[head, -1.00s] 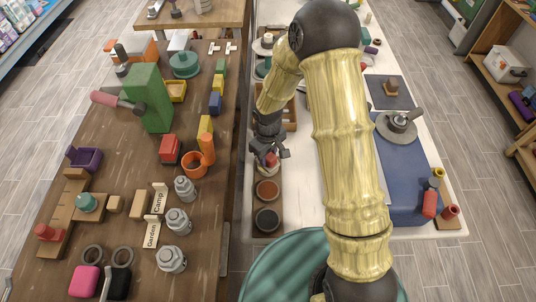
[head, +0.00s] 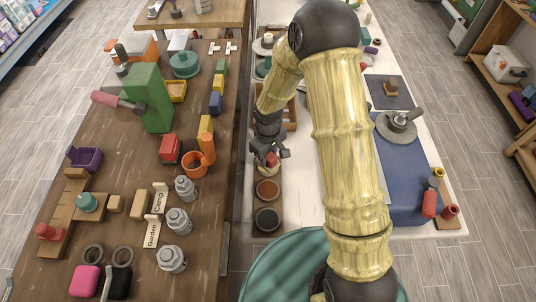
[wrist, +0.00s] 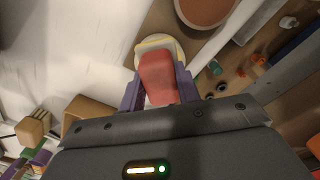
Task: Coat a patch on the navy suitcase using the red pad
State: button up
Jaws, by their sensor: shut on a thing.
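My gripper (head: 271,154) is shut on the red pad (head: 272,160), low over the left edge of the white table. In the wrist view the red pad (wrist: 158,78) sits between the two purple fingers. Its far end overlaps a round cream dish (wrist: 152,42), whose rim shows around it; I cannot tell whether they touch. The navy suitcase (head: 398,180) lies flat on the white table, right of my arm. My arm hides part of its left side.
A brown pot (head: 267,190) and a dark pot (head: 267,220) stand in line with the dish. A grey round tool (head: 399,125) is at the suitcase's far end; red and yellow bottles (head: 430,204) are at its right. The wooden table (head: 130,200) at left is crowded.

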jog(key=shift+r+p, duration=2.75)
jog(key=shift+r, duration=0.75)
jog(key=shift+f, duration=0.1)
